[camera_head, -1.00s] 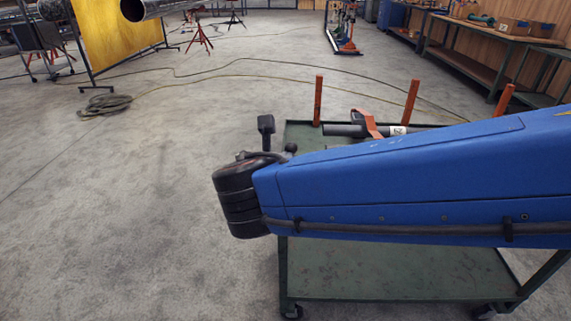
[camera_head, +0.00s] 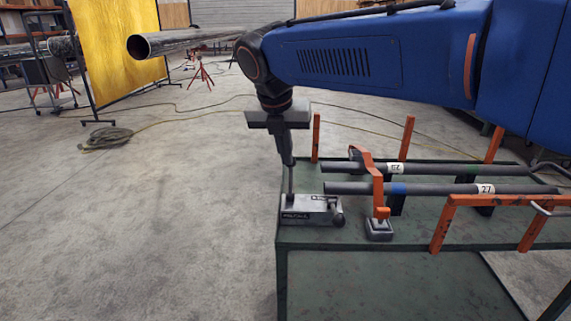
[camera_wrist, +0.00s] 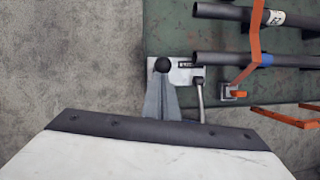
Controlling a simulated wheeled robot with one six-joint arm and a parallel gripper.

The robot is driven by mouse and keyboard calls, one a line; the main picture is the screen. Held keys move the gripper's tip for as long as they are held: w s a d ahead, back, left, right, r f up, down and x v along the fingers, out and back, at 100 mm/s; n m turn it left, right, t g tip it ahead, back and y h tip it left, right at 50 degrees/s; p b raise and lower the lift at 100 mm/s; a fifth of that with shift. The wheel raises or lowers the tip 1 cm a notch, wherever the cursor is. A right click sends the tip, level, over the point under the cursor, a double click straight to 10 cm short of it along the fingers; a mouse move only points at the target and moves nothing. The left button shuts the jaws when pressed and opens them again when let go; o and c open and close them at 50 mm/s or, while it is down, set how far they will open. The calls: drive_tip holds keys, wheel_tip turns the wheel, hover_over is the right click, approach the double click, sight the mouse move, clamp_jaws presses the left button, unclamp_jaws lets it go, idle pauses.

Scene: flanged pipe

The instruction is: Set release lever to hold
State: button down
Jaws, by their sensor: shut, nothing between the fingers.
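A small light-metal block (camera_head: 310,208) with dark lettering sits at the near left corner of the green cart top. A short lever with a dark knob (camera_head: 338,219) stands at its right end. The wrist view shows a short rod (camera_wrist: 201,102) with a dark end there. A black ball (camera_wrist: 162,65) shows at the block's left end. My gripper (camera_head: 291,188) points down over that left end, its fingers shut. In the wrist view its fingertips (camera_wrist: 161,77) are right at the ball; contact cannot be told. No hold or release marking is readable.
Two dark pipes, one labelled 27 (camera_head: 486,189), lie on the green cart (camera_head: 300,237) right of the block. An orange bracket (camera_head: 376,185) stands close beside the block. Orange posts rise from the cart. Open floor (camera_head: 170,220) lies left.

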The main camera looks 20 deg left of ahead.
drive_tip(key=shift+w+a+g, duration=0.15)
drive_tip(key=shift+w+g, duration=0.05)
drive_tip(key=shift+w, duration=0.5)
drive_tip(key=shift+w+a+g, duration=0.15)
drive_tip(key=shift+w+g, duration=0.05)
drive_tip(key=shift+w, duration=0.5)
drive_tip(key=s+v, duration=0.1)
drive_tip(key=v, duration=1.2)
drive_tip(key=shift+s, duration=0.25)
drive_tip(key=shift+f, duration=0.1)
